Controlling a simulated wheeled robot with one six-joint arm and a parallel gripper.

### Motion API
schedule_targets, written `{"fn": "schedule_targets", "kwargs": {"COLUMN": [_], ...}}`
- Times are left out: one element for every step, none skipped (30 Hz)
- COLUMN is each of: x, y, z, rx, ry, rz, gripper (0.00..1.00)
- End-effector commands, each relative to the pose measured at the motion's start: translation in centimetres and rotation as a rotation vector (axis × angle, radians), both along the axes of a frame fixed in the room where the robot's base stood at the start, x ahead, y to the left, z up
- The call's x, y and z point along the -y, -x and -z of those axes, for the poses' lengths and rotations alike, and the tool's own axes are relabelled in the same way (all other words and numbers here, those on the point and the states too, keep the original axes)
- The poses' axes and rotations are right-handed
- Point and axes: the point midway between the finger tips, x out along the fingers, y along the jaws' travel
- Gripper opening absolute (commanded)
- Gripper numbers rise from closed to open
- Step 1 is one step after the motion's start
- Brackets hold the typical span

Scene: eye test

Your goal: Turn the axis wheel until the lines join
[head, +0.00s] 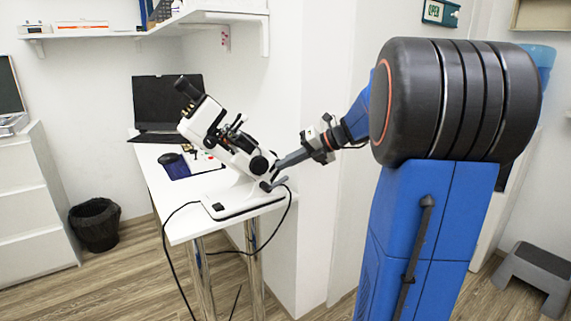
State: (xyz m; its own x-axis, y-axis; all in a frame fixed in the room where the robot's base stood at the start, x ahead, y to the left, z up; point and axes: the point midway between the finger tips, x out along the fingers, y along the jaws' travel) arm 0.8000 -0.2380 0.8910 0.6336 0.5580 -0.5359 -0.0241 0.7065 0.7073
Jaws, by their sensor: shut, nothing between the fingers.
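A white and black optical instrument (232,158) with a tilted body stands on a white base (232,200) at the near end of the desk. Its black eyepiece (188,90) points up and left. A round black knob (259,165) sits low on its right side; I cannot tell whether this is the axis wheel. My gripper (280,163) is shut and empty, its fingertips at the right of this knob. I cannot tell whether they touch it. The lines are not visible from here.
The white desk (160,190) also holds a laptop (166,105) and a dark blue item (174,165). Black cables hang off its edge. A wall shelf (230,18) is above. A wall stands close to the right. A black bin (96,224) and a grey step stool (537,272) stand on the floor.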

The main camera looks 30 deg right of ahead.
Motion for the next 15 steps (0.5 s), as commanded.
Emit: {"fn": "schedule_targets", "kwargs": {"x": [0.26, 0.43, 0.61, 0.67, 0.65, 0.62, 0.62, 0.62, 0.62, 0.62, 0.62, 0.62, 0.61, 0.62, 0.62], "y": [-0.19, -0.31, -0.44, -0.48, -0.48, -0.46, -0.46, -0.46, -0.46, -0.46, -0.46, -0.45, -0.46, -0.45, -0.45], "z": [-0.24, -0.39, -0.55, -0.62, -0.61, -0.6, -0.6, -0.6, -0.6, -0.6, -0.6, -0.62, -0.63, -0.66, -0.72], "rx": [0.001, 0.001, 0.0, 0.0, 0.0, 0.0, 0.0, 0.0, 0.0, 0.0, 0.0, 0.0, 0.0, 0.0, 0.001], "ry": [0.001, 0.001, 0.001, 0.001, 0.001, 0.001, 0.001, 0.001, 0.0, 0.0, 0.0, 0.0, 0.0, 0.0, 0.001], "rz": [0.0, 0.001, 0.001, 0.0, 0.0, 0.0, 0.0, 0.0, 0.0, 0.0, 0.0, 0.0, 0.0, 0.0, -0.001], "gripper": [0.0, 0.0, 0.0, 0.0, 0.0, 0.0, 0.0, 0.0, 0.0, 0.0, 0.0, 0.0, 0.0, 0.0, 0.0]}}
